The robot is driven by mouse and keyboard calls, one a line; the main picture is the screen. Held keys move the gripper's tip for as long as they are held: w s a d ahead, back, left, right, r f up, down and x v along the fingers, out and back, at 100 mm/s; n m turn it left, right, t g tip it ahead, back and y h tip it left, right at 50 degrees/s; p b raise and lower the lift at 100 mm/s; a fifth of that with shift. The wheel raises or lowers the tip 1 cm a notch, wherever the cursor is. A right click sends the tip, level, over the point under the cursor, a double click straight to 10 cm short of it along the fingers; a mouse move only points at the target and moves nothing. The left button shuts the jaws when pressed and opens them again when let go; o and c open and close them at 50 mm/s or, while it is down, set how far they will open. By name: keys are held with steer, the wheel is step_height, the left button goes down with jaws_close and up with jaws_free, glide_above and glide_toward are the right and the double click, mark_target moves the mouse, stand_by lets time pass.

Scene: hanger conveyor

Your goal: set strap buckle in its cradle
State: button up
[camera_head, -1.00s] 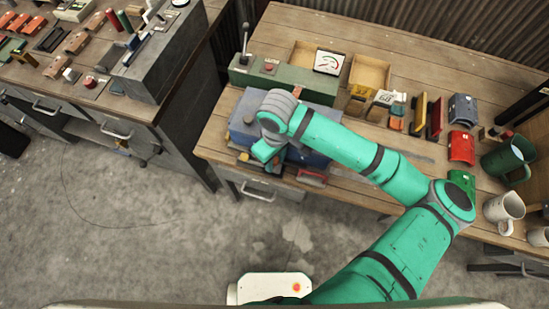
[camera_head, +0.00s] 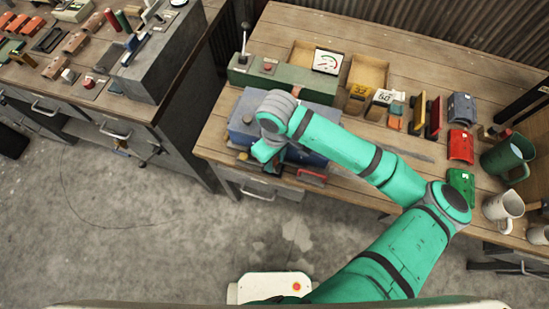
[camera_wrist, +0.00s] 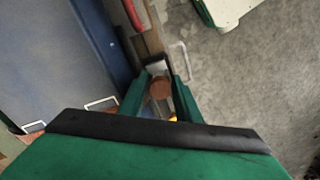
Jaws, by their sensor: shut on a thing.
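In the wrist view, my gripper (camera_wrist: 162,97) has its two green fingers close about a small brown, round-topped piece (camera_wrist: 160,88). A grey metal-like part (camera_wrist: 157,66) shows just beyond it; I cannot tell whether the two are joined. This may be the strap buckle, but its shape is too small to be sure. In the head view, my gripper is over the front edge of the bench, beside the blue box (camera_head: 309,158), and my arm hides most of it and what it holds. I cannot make out the cradle clearly.
The blue box stands close beside the gripper. A red bar-like thing (camera_head: 312,176) lies at the bench's front edge. Behind is a green control box (camera_head: 300,88) with a lever. Mugs (camera_head: 503,207) and colored blocks (camera_head: 461,146) stand to the right.

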steer(key=shift+f, duration=0.95)
steer(key=o, duration=1.2)
steer(key=shift+d+r, duration=0.1)
